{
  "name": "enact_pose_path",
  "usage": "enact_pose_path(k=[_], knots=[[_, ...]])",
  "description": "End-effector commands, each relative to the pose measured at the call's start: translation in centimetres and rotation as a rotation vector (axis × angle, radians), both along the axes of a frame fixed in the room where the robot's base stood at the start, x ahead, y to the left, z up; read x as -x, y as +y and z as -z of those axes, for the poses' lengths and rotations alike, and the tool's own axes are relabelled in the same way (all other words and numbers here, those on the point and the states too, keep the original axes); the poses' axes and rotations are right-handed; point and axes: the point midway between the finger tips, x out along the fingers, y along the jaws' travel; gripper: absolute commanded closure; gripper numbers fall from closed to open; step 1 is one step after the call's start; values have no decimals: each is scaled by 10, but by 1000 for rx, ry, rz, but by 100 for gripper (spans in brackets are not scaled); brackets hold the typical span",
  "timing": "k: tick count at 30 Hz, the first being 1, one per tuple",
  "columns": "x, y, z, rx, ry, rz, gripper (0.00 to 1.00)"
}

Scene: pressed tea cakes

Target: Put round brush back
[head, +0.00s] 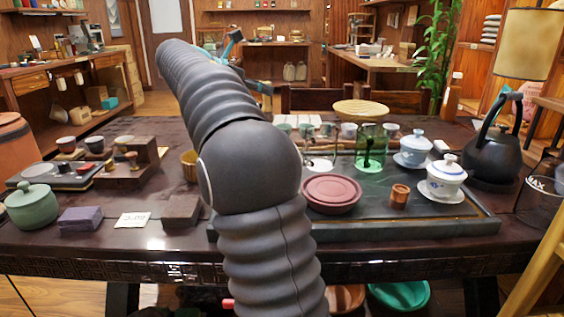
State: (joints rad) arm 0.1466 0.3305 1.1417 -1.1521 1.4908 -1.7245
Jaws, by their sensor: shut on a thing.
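My gripper (240,62) is raised beyond the table, at the upper end of my dark ribbed arm. Only some teal parts of it show past the arm. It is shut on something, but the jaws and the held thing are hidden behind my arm. I cannot make out the round brush for certain. A dark wooden stepped stand (126,178) at the left of the table carries small items with gold-coloured knobs, too small to identify.
A black kettle (492,150) stands right. A green jar (33,207) and dark blocks (181,211) stand left.

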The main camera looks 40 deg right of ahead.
Motion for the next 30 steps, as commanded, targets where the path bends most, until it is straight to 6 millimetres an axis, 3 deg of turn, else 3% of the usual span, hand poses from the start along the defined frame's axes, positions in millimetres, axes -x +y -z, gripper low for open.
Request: enact_pose_path(k=[1,6,15,22,30], knots=[[-7,1,10,-2,-5,-23,100],[-19,2,13,-3,-8,-73,100],[-19,0,58,-4,-8,-75,100],[-19,0,73,-4,-10,-74,100],[-19,0,104,-3,-9,-74,100]])
